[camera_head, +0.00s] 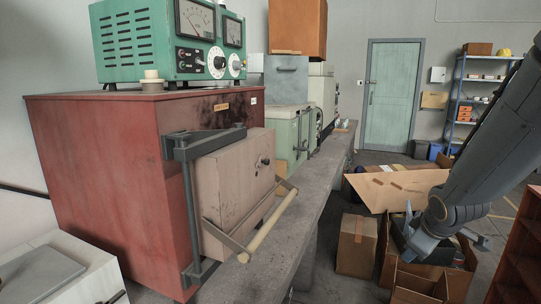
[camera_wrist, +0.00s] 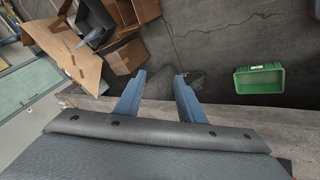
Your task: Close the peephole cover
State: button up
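A red furnace (camera_head: 110,150) stands on the bench at the left in the head view. Its pale, thick door (camera_head: 235,185) sits in a dark hinge frame, with a long handle bar (camera_head: 268,225) in front. A small dark round fitting, seemingly the peephole and its cover (camera_head: 265,162), is on the door face. It is too small to tell whether the cover is open. My gripper (camera_wrist: 160,75) is open and empty in the wrist view, its two blue fingers apart. In the head view it hangs at the right, well away from the furnace door. The wrist view does not show the furnace.
The concrete bench (camera_head: 322,190) runs back past a green machine (camera_head: 287,140). A green meter box (camera_head: 165,45) stands on the furnace. Cardboard boxes (camera_head: 356,245) crowd the floor around my gripper. A green crate (camera_wrist: 259,80) lies on the floor in the wrist view.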

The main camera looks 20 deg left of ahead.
jog(key=w+a+r+n+t+y+p, duration=0.25)
jog(key=w+a+r+n, duration=0.25)
jog(key=w+a+n, duration=0.25)
jog(key=w+a+r+n+t+y+p, duration=0.2)
jog(key=w+a+r+n+y, duration=0.3)
jog(key=w+a, duration=0.3)
jog(key=s+a+r+n+g+y+p, duration=0.2)
jog(key=a+n+g+y+p, duration=0.1)
jog(key=a+n, duration=0.7)
jog(key=s+a+r+n+g+y+p, duration=0.3)
jog(key=a+n+g+y, duration=0.3)
jog(key=a+n, duration=0.5)
jog(key=a+y+p, duration=0.1)
jog(key=a, duration=0.3)
jog(key=shift+a+r, duration=0.15)
jog(key=shift+a, duration=0.1)
jog(key=shift+n, duration=0.25)
grip_shut()
